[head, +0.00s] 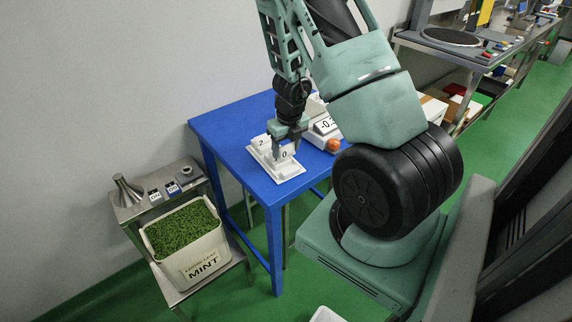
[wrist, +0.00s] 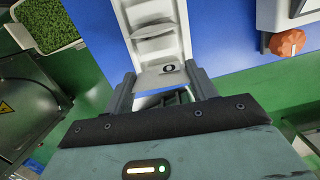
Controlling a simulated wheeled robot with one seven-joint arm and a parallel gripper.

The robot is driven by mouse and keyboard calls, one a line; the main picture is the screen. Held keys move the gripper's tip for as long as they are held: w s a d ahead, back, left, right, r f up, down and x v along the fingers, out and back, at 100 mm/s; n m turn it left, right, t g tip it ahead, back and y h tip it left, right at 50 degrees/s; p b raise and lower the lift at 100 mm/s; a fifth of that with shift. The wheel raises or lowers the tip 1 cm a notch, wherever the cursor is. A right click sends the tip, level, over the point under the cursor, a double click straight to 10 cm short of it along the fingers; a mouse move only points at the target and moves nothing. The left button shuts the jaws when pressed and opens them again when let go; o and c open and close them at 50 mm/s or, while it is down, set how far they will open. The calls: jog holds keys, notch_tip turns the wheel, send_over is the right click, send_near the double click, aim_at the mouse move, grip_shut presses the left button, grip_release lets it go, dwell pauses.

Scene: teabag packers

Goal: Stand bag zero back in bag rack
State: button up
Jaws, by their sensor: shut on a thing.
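Bag zero (head: 285,154) is a small white bag marked 0, upright at the near end of the white bag rack (head: 288,172). My gripper (head: 287,145) reaches down from above and is shut on bag zero. In the wrist view, bag zero (wrist: 162,78) sits between the two fingers (wrist: 162,88), its 0 showing on the top. The rack (wrist: 128,18) extends away beyond it. Another white bag marked 2 (head: 262,142) stands at the rack's far end. I cannot tell whether bag zero rests on the rack's floor or is just above it.
The rack is on a blue table (head: 225,125). A white scale (head: 325,126) with an orange knob (head: 333,145) is close on the right. A steel stand with a mint tub (head: 196,262) is at the left. The blue table left of the rack is clear.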

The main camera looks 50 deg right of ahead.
aim_at(286, 158)
notch_tip(286, 158, down, 5)
jog(key=shift+b, duration=1.2)
jog(key=shift+f, duration=0.1)
